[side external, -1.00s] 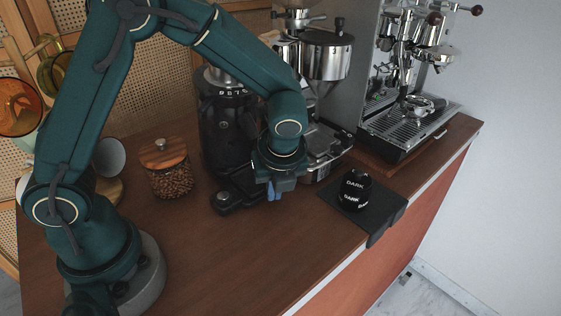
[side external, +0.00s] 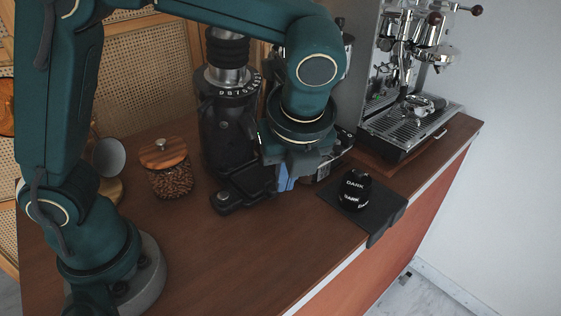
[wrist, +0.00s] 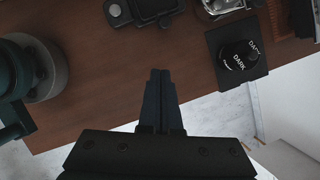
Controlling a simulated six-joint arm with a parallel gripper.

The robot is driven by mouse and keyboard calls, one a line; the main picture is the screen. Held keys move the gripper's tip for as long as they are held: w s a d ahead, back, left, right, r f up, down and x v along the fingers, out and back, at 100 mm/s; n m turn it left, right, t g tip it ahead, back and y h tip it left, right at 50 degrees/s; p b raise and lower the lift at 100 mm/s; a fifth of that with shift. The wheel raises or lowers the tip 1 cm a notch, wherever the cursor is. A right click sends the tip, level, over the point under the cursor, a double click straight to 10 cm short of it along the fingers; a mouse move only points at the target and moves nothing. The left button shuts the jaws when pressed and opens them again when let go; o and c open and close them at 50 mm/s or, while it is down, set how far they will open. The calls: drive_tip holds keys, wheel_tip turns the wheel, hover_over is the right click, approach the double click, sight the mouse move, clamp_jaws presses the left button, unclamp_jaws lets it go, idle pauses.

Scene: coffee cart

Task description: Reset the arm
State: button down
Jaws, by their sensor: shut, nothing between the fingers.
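My gripper (side external: 285,184) hangs pointing down over the counter, in front of the black grinder (side external: 228,130). In the wrist view my gripper (wrist: 160,74) has its two fingers together, with nothing between them. The fingers appear above the bare wood of the counter (side external: 240,255), near its front edge. The arm's wrist hides part of the machinery behind it in the side view.
A black tamper labelled DARK (side external: 354,190) stands on a black mat (side external: 388,204) at the counter's edge. A chrome espresso machine (side external: 415,105) is at the back right. A wood-lidded jar of beans (side external: 168,170) stands left of the grinder. The front counter is clear.

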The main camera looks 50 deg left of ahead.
drive_tip(key=s+a+r+n+t+h, duration=0.1)
drive_tip(key=s+a+r+n+h, duration=0.1)
drive_tip(key=s+a+r+n, duration=0.35)
drive_tip(key=s+n+t, duration=0.1)
drive_tip(key=n, duration=0.4)
drive_tip(key=s+a+f+n+h, duration=0.1)
drive_tip(key=s+n, duration=0.1)
drive_tip(key=n, duration=0.4)
drive_tip(key=s+f+n+t+h, duration=0.1)
drive_tip(key=n, duration=0.5)
drive_tip(key=shift+s+a+f+n+t, duration=0.15)
drive_tip(key=shift+a+f+n+t, duration=0.05)
drive_tip(key=shift+a+n+t, duration=0.1)
